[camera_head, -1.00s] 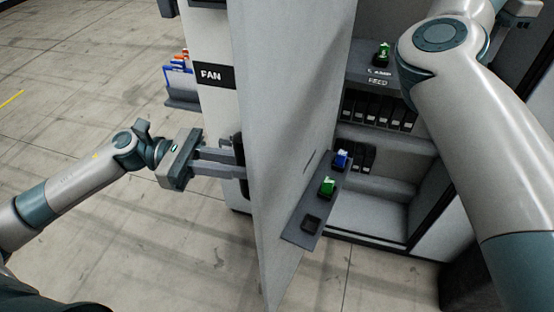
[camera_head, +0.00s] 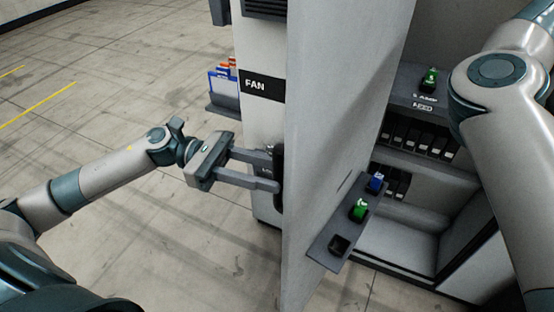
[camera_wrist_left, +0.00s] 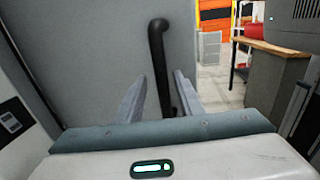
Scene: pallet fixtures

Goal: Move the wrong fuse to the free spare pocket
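A green fuse (camera_head: 431,78) stands in the cabinet on a ledge above a label ending in "AMP FEED" (camera_head: 424,102). On the open door's inner side, a dark pocket strip (camera_head: 325,256) holds a blue fuse (camera_head: 376,182) and a green fuse (camera_head: 360,209). Its nearest pocket (camera_head: 340,245) is empty. My left gripper (camera_head: 277,171) is at the door's outer side, its fingers apart on either side of the black door handle (camera_head: 279,190). In the left wrist view the handle (camera_wrist_left: 159,50) stands between the fingers, with a gap at the left finger. My right gripper is out of view.
The grey door (camera_head: 335,110) stands open between my arms. Rows of black modules (camera_head: 418,137) fill the cabinet shelves. A holder with blue and red items (camera_head: 224,85) hangs beside the FAN label (camera_head: 262,86). The floor at left is clear.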

